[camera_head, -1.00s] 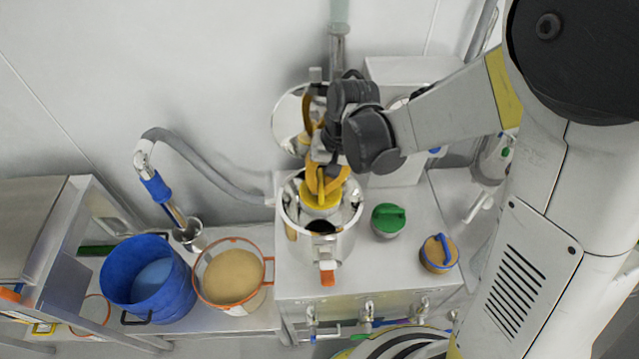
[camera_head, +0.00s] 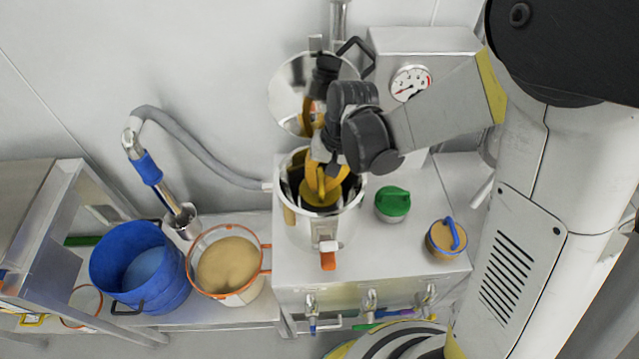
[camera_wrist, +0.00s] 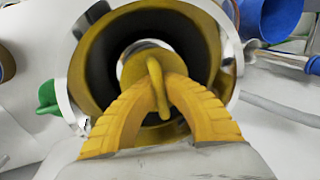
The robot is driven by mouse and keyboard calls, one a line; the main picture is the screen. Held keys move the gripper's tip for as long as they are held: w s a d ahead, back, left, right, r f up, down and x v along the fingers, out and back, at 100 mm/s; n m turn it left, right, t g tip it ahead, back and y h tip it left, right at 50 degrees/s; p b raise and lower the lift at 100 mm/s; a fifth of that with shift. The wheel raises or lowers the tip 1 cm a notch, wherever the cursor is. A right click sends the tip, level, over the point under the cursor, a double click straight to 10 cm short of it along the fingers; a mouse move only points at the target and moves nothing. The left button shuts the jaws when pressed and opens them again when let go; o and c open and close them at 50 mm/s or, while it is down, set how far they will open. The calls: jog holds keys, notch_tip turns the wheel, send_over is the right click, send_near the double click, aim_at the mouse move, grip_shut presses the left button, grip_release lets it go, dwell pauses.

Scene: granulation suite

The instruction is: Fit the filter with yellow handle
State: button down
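The filter with yellow handle (camera_head: 318,196) is inside the mouth of the open steel vessel (camera_head: 338,228), below its rim. In the wrist view its yellow top and upright handle (camera_wrist: 157,85) show against the dark inside of the vessel. My gripper (camera_head: 325,172) reaches down into the vessel from above. Its ribbed yellow fingers (camera_wrist: 158,82) are closed on the handle from both sides. The filter's underside and whether it touches the vessel floor are hidden.
A green-handled filter (camera_head: 392,203) and a blue-handled filter (camera_head: 446,237) stand right of the vessel on the steel bench. The vessel's round lid (camera_head: 288,98) is raised behind. A blue bucket (camera_head: 140,265) and an orange-rimmed tub of powder (camera_head: 228,265) stand at left.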

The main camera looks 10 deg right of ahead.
dwell(0.3)
jog(key=c, duration=1.5)
grip_release()
jog(key=shift+c, duration=0.2)
jog(key=v, duration=1.2)
jog(key=s+d+r+t+h+b, duration=0.1)
jog(key=s+d+r+t+h, duration=0.1)
jog(key=s+d+t, duration=0.5)
jog(key=s+d+r, duration=0.1)
jog(key=s+d, duration=0.2)
jog(key=d, duration=0.1)
jog(key=shift+s+n+h+b, duration=0.2)
jog(key=shift+n+h+b, duration=0.1)
jog(key=shift+b, duration=0.05)
